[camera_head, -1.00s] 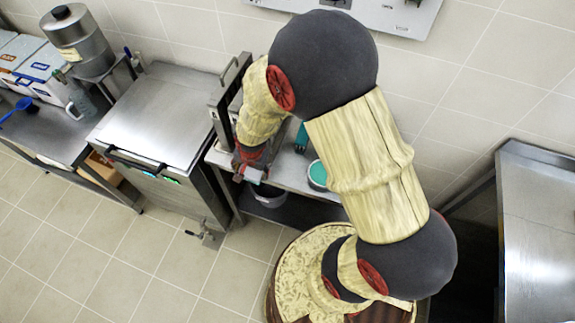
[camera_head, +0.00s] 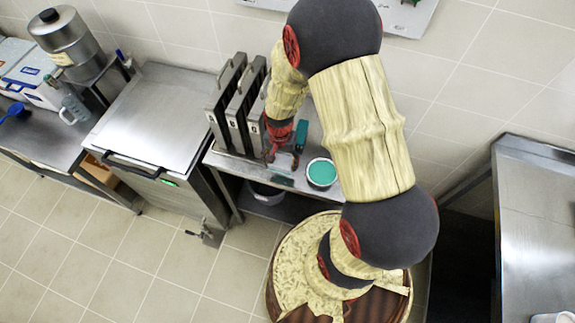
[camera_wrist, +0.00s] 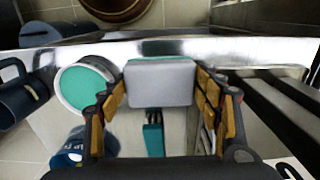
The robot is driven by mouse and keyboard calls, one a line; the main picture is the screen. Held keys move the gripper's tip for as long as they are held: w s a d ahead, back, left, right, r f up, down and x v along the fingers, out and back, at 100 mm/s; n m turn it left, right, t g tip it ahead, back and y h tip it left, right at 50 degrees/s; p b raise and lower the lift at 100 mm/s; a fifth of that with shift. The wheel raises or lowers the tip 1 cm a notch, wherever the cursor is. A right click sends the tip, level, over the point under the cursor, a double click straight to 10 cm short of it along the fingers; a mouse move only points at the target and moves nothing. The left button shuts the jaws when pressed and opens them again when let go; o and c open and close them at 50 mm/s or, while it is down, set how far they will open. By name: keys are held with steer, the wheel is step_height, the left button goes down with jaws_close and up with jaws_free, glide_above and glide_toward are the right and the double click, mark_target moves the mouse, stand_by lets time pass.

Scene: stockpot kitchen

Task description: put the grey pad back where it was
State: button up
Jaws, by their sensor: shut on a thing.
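The grey pad (camera_wrist: 158,83) shows in the wrist view as a light grey rounded block with a thin green far edge. My gripper (camera_wrist: 160,86) is shut on it, with a finger against each side. In the head view my gripper (camera_head: 284,153) is over the steel side table, just right of the upright slabs. The pad cannot be made out there. Whether the pad touches the table is unclear.
A round tub with green contents (camera_head: 321,173) stands close right on the steel table (camera_head: 285,181). A teal object (camera_head: 301,133) lies behind my gripper. Upright dark slabs with handles (camera_head: 226,100) stand left. A blue mug (camera_wrist: 68,148) shows in the wrist view.

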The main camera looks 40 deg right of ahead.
mark_target(287, 162)
steer(key=d+f, duration=0.2)
steer(key=f, duration=0.1)
steer(key=shift+w+d+f, duration=0.2)
steer(key=shift+w+d, duration=0.05)
steer(key=shift+d, duration=0.15)
step_height(287, 162, down, 3)
steer(key=shift+d+f, duration=0.15)
steer(key=o, duration=0.9)
steer(key=shift+o, duration=0.6)
